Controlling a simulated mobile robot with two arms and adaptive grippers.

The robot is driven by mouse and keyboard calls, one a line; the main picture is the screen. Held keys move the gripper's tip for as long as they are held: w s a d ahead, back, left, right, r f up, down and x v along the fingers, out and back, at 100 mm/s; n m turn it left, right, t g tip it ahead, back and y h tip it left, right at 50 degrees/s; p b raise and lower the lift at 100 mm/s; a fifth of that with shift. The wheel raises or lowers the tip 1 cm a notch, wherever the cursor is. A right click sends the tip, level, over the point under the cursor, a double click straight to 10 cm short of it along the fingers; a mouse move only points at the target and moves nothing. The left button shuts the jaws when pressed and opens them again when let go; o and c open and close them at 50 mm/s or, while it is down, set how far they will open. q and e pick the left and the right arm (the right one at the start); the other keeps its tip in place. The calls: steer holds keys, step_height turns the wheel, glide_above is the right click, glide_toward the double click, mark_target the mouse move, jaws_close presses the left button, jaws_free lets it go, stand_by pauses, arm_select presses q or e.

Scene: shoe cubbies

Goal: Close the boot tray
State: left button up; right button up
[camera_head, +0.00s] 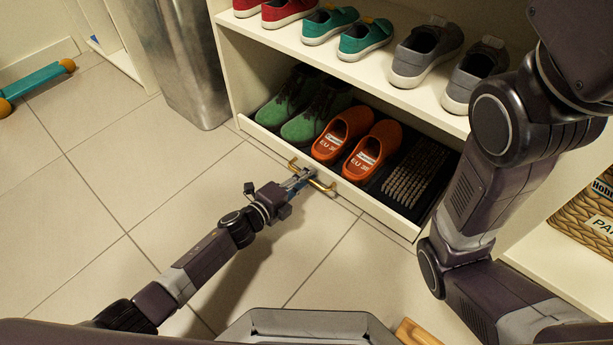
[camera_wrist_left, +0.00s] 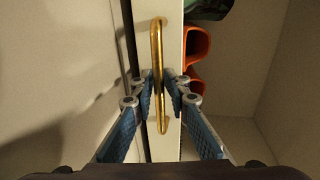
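The boot tray (camera_head: 375,208) is a low pull-out drawer with a cream front at the bottom of the shoe cubby. It stands partly pulled out, with its dark floor showing. A brass bar handle (camera_head: 324,187) is on its front and runs upright through the left wrist view (camera_wrist_left: 157,45). My left gripper (camera_head: 301,177) is at the handle. In the left wrist view its blue-padded fingers (camera_wrist_left: 160,82) are drawn in on either side of the bar and look shut on it. My right arm crosses the right side of the head view; its gripper is out of view.
Green boots (camera_head: 305,105), orange shoes (camera_head: 357,143) and a grey bristly mat (camera_head: 418,172) are in the tray. More shoes stand on the shelf (camera_head: 400,92) above. A metal bin (camera_head: 190,65) stands left of the cubby. A wicker basket (camera_head: 590,215) is at right.

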arm_select(q)
steer(key=v, duration=1.2)
steer(key=shift+f, duration=0.1)
